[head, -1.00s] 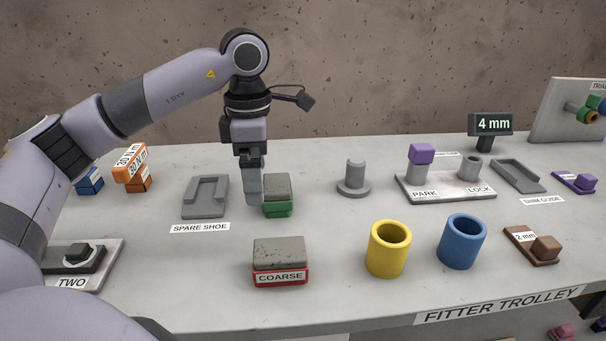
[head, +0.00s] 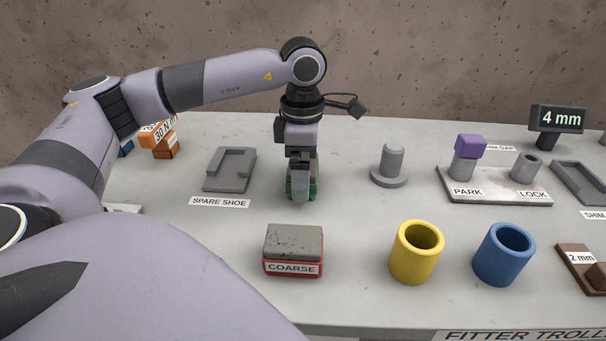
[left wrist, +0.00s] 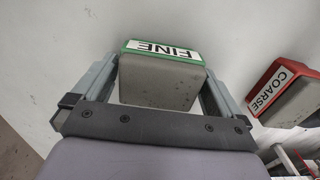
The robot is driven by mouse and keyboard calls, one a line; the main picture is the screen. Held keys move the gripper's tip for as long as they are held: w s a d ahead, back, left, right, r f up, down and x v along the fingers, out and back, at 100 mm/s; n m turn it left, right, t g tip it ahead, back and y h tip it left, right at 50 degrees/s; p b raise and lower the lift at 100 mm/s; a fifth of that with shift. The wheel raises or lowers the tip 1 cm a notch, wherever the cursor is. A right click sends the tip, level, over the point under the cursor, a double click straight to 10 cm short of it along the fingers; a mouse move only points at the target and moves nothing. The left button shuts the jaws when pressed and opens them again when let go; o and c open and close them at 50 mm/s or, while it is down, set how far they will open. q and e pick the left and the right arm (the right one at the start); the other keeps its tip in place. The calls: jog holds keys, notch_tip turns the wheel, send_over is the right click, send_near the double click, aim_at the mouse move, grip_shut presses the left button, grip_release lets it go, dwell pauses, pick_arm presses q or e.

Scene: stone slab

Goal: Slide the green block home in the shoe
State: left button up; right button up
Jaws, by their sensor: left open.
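The green block (head: 313,189) has a grey top and stands on the slab right of the grey shoe labelled SPARE SHOE (head: 216,184). The shoe is an empty, low tray with raised walls. My left gripper (head: 300,192) points down at the green block and hides much of it. In the left wrist view the block (left wrist: 160,85) shows a FINE label on its green side. The open fingers of my left gripper (left wrist: 160,70) stand on either side of it; whether they touch it is unclear. My right gripper is out of view.
A red block labelled COARSE (head: 293,243) sits in front. A yellow cup (head: 415,262) and a blue cup (head: 501,262) stand at front right. A grey peg (head: 391,167) stands to the right. The slab between shoe and green block is clear.

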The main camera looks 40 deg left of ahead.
pick_arm(q)
jog(key=shift+f, duration=0.1)
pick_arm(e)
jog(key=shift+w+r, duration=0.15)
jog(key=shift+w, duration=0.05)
pick_arm(q)
jog(key=shift+c, duration=0.9)
jog(key=c, duration=0.8)
